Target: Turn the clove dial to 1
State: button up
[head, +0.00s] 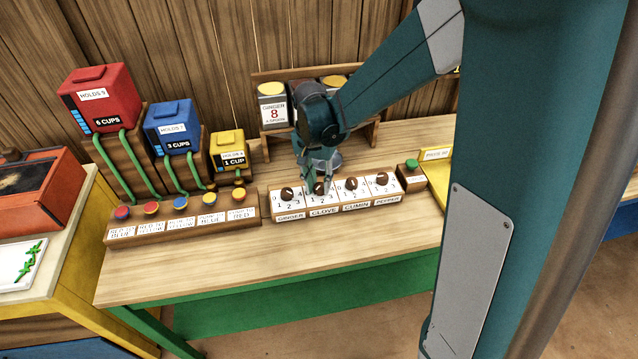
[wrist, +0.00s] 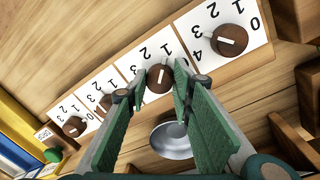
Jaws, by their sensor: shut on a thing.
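The clove dial (head: 319,188) is a round brown knob on a white card numbered around it, labelled CLOVE, second from the left in a row of dials in the head view. My gripper (head: 321,185) points down over it. In the wrist view my gripper's green fingers (wrist: 163,84) stand on either side of the clove dial (wrist: 159,77), shut on it. A short white mark shows on the knob's top. The fingers cover part of the card, so I cannot tell which number it points to.
The ginger dial (head: 287,194) is close on the left, the cumin dial (head: 351,184) close on the right, then the pepper dial (head: 382,179). A silvery round dish (wrist: 172,140) lies behind the row. A green button (head: 411,164) stands farther right. The table front is clear.

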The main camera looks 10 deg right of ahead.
aim_at(318, 187)
jog(key=o, duration=0.9)
jog(key=shift+r, duration=0.15)
jog(key=shift+w+a+r, duration=0.1)
jog(key=shift+a+r, duration=0.05)
jog(key=shift+r, duration=1.8)
jog(key=shift+w+a+r, duration=0.1)
jog(key=shift+r, duration=1.85)
jog(key=shift+w+a+r, duration=0.1)
jog(key=shift+a+r, duration=0.05)
jog(key=shift+r, duration=1.8)
jog(key=shift+s, duration=0.15)
jog(key=shift+s+d+r+n+t+y, duration=0.1)
jog(key=shift+s+d+r+n+t, duration=1.15)
jog(key=shift+s, duration=2.6)
jog(key=shift+s+d+r+n+t+y, duration=0.1)
jog(key=shift+s+d+r+n+t, duration=1.2)
jog(key=shift+s, duration=2.5)
jog(key=shift+s+d+r+n+t+y, duration=0.1)
jog(key=shift+s+d+r+n+t, duration=1.15)
jog(key=shift+s, duration=2.6)
